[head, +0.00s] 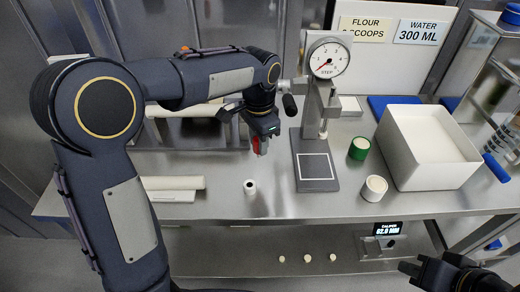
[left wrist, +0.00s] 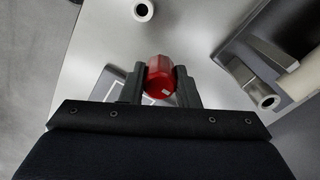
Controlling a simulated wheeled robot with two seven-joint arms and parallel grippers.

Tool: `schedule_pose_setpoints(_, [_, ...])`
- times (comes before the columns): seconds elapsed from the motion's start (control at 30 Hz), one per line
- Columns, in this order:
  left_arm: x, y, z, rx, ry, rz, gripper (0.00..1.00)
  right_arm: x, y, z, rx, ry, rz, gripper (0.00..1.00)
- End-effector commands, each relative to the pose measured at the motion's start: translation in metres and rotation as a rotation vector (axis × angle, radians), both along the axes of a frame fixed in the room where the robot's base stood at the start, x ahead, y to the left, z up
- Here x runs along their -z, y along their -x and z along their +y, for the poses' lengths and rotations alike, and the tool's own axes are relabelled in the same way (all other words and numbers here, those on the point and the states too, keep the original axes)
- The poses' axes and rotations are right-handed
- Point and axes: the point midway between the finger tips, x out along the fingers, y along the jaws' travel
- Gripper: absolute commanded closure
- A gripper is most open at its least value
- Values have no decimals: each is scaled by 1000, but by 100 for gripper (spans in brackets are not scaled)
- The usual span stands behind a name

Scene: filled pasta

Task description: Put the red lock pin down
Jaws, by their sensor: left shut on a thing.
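The red lock pin (left wrist: 160,76) is between the two fingers of my left gripper (left wrist: 160,88) in the left wrist view. In the head view the left gripper (head: 262,138) hangs over the steel counter, left of the dial press, and the red pin (head: 263,146) shows below it, above the counter. My left gripper is shut on the pin. My right gripper (head: 412,268) is at the lower right edge of the head view, in front of the counter; its fingers look spread with a gap between them.
The dial press (head: 318,165) has a square outline on its base. A small white cylinder (head: 250,187) stands below the left gripper. A green roll (head: 359,148), a cream cup (head: 374,188) and a white bin (head: 435,165) are to the right. White rollers (head: 172,183) lie left. Bare counter (head: 220,205) is in front.

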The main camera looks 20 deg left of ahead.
Motion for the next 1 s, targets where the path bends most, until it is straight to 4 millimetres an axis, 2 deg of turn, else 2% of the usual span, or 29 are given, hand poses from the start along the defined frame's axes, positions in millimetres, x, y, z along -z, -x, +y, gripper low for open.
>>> schedule_pose_setpoints(0.03, [12, -7, 2, -2, -3, 8, 96, -1, 0, 0, 0, 0, 0, 100])
schedule_pose_setpoints(0.2, [35, -26, 5, 0, -2, 4, 96, -4, 0, 0, 0, 0, 0, 100])
schedule_pose_setpoints(0.37, [44, -34, 6, 0, -1, 2, 96, -5, 0, 0, 0, 0, 0, 100])
schedule_pose_setpoints(0.47, [55, -41, 8, 0, -2, 5, 96, -6, 0, 0, 0, 0, 0, 100])
schedule_pose_setpoints(0.6, [76, -39, 8, 1, -2, 5, 96, -6, 0, 0, 0, 0, 0, 100])
schedule_pose_setpoints(1.0, [84, -40, 7, 0, -1, 2, 96, -4, 0, 0, 0, 0, 0, 100])
